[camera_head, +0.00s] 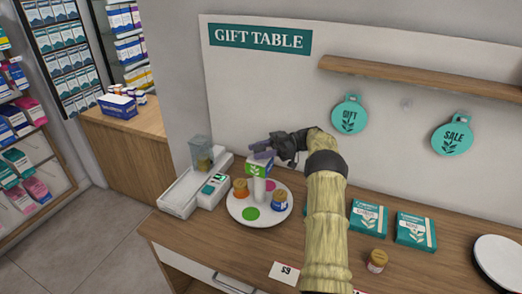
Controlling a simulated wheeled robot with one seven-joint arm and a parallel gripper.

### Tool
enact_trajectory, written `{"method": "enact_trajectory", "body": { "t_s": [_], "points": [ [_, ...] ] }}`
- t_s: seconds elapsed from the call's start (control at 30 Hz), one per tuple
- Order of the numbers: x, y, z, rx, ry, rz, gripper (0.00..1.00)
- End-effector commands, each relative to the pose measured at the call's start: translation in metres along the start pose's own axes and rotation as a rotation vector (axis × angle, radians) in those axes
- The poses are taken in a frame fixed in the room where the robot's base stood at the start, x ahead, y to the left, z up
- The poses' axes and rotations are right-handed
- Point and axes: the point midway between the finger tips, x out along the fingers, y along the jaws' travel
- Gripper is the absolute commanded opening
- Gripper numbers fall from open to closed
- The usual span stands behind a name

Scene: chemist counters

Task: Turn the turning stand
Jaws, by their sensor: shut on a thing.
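The turning stand (236,211) is a white round plate on the wooden counter, with a green and a pink dot and a white post. An orange jar (240,189) and a blue-labelled jar with an orange lid (279,201) stand on it. A green-and-white box (259,167) shows at the top of the post, over the plate. My gripper (263,150) comes in from the right and is at the box's top, shut on it as far as I can see. The finger contact is small and partly hidden.
Left of the stand are a white device (212,191), a long white tray (180,196) and a clear container (200,152). Teal boxes (367,218) and a small jar (377,261) lie right of my arm. A wall shelf (420,78) is above.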

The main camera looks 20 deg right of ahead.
Motion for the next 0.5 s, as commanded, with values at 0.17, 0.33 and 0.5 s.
{"method": "enact_trajectory", "body": {
  "t_s": [0.17, 0.33, 0.5],
  "points": [
    [0.0020, 0.0003, 0.0001, 0.000, 0.004, -0.005, 0.00],
    [0.0014, 0.0001, 0.0001, 0.000, 0.004, -0.004, 0.41],
    [0.0004, -0.0002, 0.0002, 0.000, 0.003, -0.002, 0.60]
  ]
}}
